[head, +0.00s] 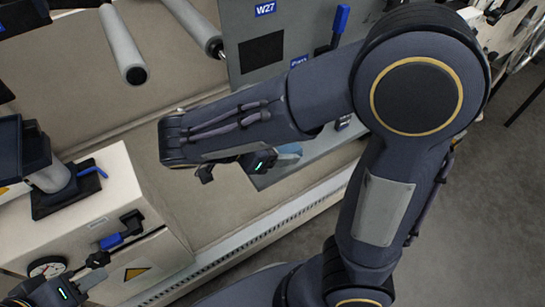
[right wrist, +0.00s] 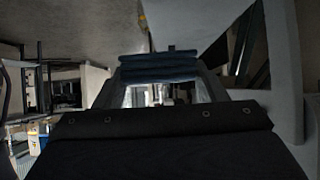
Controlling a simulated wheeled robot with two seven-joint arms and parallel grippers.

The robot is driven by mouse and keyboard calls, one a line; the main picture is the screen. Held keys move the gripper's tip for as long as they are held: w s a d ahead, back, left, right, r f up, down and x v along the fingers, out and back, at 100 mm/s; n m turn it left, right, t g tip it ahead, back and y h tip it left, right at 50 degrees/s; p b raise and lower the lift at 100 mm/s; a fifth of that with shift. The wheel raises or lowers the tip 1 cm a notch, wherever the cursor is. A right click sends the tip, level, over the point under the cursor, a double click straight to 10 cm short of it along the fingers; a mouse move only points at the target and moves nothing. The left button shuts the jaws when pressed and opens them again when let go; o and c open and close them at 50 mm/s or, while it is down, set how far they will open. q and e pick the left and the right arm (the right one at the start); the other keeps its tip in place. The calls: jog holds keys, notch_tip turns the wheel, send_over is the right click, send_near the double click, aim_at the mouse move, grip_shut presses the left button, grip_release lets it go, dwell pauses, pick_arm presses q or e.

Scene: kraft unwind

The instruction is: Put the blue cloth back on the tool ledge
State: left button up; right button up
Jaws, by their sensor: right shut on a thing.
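The blue cloth (right wrist: 158,68) is a dark blue folded bundle in the right wrist view. It sits across the fingertips of my right gripper (right wrist: 162,88), which is shut on it. In the head view my right gripper (head: 240,163) is mostly hidden under my right forearm. A light blue patch (head: 288,151) shows beside it, above a grey-blue slab (head: 272,172); I cannot tell whether the patch is the cloth. I cannot tell for certain which surface is the tool ledge. My left gripper (head: 68,284) is at the lower left, partly cut off, its opening unclear.
Rollers (head: 124,45) and a grey panel labelled W27 (head: 275,45) are at the back. Grey floor (head: 490,180) lies open at right.

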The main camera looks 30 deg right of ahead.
jog(key=w+f, duration=0.2)
jog(key=f, duration=0.1)
jog(key=shift+w+d+b, duration=0.2)
jog(key=shift+b, duration=0.2)
jog(key=shift+w+f+b, duration=0.15)
jog(key=shift+f+b, duration=0.2)
jog(key=shift+f, duration=0.55)
jog(key=shift+w+f+b, duration=0.1)
jog(key=shift+f+b, duration=0.2)
jog(key=shift+f, duration=0.55)
jog(key=shift+f, duration=0.1)
jog(key=o, duration=1.1)
jog(key=shift+c, duration=0.2)
